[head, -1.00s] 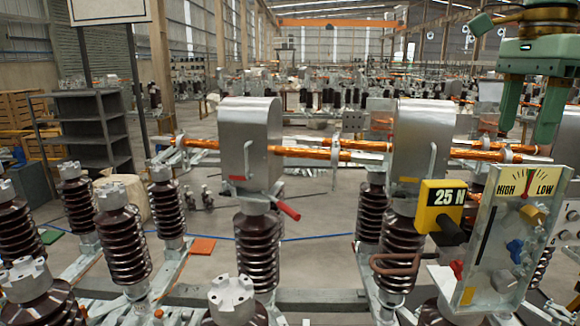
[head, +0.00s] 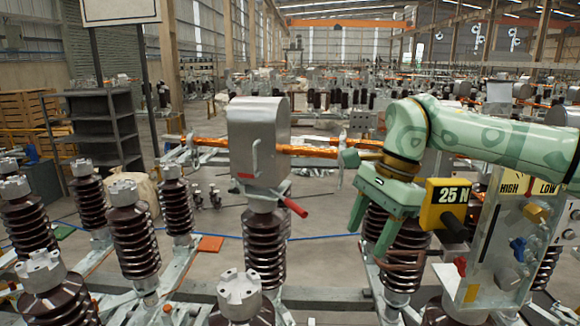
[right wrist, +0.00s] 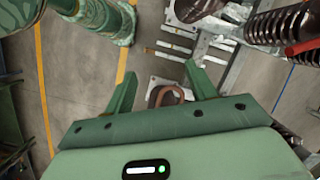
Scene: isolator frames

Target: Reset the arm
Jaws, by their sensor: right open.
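My right arm comes in from the right edge of the head view. Its green gripper (head: 372,222) hangs in front of the right-hand insulator column, left of the yellow 25 N box (head: 446,204). The two fingers point down, apart, with nothing between them. In the right wrist view the open fingers (right wrist: 160,84) show with a bent brown loop handle (right wrist: 166,94) below and between them, not gripped. My left gripper is in neither view.
A panel marked HIGH and LOW (head: 498,240) stands close to my right forearm. A grey metal housing (head: 258,140) with a red-tipped lever (head: 293,207) is left of the gripper. Brown ribbed insulators (head: 132,240) fill the lower left. Open floor (head: 330,265) lies between.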

